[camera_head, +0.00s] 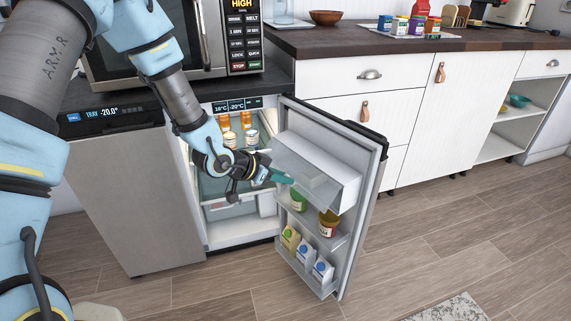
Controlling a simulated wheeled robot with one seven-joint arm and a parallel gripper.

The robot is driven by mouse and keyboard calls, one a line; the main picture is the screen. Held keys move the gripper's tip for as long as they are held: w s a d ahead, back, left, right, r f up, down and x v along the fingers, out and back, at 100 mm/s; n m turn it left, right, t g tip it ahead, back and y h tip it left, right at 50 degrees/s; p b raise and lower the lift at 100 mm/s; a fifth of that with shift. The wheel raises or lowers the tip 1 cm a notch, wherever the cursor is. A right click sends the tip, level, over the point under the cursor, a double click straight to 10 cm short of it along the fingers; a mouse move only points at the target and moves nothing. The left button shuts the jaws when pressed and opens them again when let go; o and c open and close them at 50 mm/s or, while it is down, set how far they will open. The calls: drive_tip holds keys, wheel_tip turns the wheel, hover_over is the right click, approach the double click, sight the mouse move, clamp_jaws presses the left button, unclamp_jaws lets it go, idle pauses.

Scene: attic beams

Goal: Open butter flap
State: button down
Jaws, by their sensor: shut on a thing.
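The small fridge stands with its door (376,172) swung open to the right. The butter flap (308,165) is the pale grey-white cover of the compartment at the top of the door's inner side. My gripper (287,179) reaches in from the left, in front of the open fridge. Its teal fingertips are at the flap's lower left edge and are shut on it. The fingertips are small in view and the exact contact is partly hidden. How far the flap is tilted is hard to tell.
Below the flap, door shelves hold jars (328,223) and several cartons (306,254). Cans (251,139) stand on the fridge's inner shelf. A microwave (190,40) sits above. White cabinets (345,97) stand behind the door.

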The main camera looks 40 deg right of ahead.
sight(287, 175)
drive_tip(key=r+y+p, duration=0.1)
drive_tip(key=p, duration=0.1)
drive_tip(key=r+y+p, duration=0.2)
drive_tip(key=p, duration=0.1)
drive_tip(key=shift+a+r+y, duration=0.1)
drive_tip(key=shift+a+y, duration=0.1)
drive_tip(key=shift+y, duration=0.1)
drive_tip(key=y+p, duration=0.1)
drive_tip(key=p, duration=0.1)
drive_tip(key=r+y+p, duration=0.1)
drive_tip(key=p, duration=0.1)
drive_tip(key=shift+y, duration=0.3)
drive_tip(key=c, duration=0.7)
unclamp_jaws()
drive_tip(key=v, duration=1)
drive_tip(key=shift+s+r, duration=0.1)
drive_tip(key=shift+r, duration=0.35)
drive_tip(key=shift+a, duration=0.15)
